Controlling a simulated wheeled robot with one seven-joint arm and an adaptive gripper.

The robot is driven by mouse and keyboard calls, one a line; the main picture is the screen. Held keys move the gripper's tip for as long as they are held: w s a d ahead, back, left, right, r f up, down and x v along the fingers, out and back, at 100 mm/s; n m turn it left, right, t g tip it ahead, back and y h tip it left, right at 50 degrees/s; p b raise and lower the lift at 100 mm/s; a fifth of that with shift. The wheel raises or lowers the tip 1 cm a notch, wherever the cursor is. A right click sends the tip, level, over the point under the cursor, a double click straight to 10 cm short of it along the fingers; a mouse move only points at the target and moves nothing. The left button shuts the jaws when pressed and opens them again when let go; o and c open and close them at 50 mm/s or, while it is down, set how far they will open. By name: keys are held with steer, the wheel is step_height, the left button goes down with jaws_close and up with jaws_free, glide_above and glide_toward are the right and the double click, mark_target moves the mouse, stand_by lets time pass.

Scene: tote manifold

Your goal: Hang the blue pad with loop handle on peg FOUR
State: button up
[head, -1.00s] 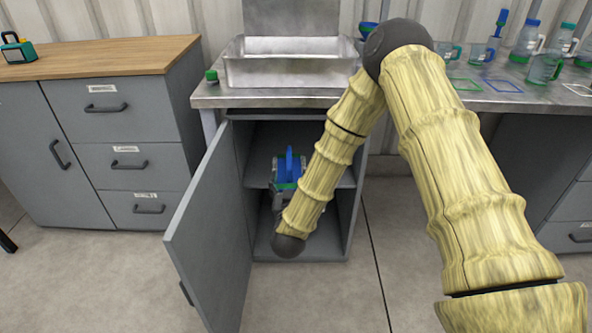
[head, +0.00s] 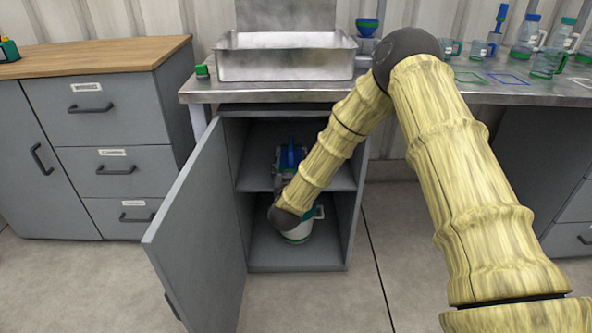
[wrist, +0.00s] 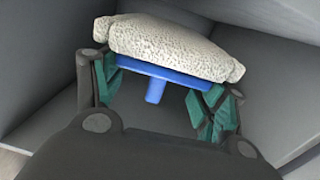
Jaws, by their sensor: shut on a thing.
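The blue pad (head: 291,155) shows at my gripper (head: 288,168), inside the open grey cabinet. In the wrist view my gripper (wrist: 162,84) is shut on the blue pad (wrist: 165,75), with a green-lined finger at each side of its blue plate. A blue stem points towards the camera and thick white fleece covers the far side. I cannot make out the whole loop handle. My forearm hides part of the gripper in the head view. No peg or number label for FOUR can be made out.
The cabinet door (head: 200,235) stands open at the left. A shelf (head: 335,177) divides the cabinet. A white container with green bands (head: 298,233) stands below, partly behind my wrist. A metal tray (head: 285,65) and several bottles stand on the counter above.

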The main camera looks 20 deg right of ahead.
mark_target(296, 160)
steer(key=w+d, duration=0.1)
steer(key=w+d+b, duration=0.1)
steer(key=w, duration=0.1)
steer(key=w+d, duration=0.1)
steer(key=w, duration=0.1)
steer(key=shift+w+d+f, duration=0.1)
steer(key=shift+d+f, duration=0.15)
steer(key=shift+f, duration=0.05)
steer(key=shift+w+f+b, duration=0.1)
steer(key=shift+f+b, duration=0.95)
steer(key=shift+f, duration=0.75)
steer(key=shift+r, duration=0.1)
steer(key=o, duration=1.2)
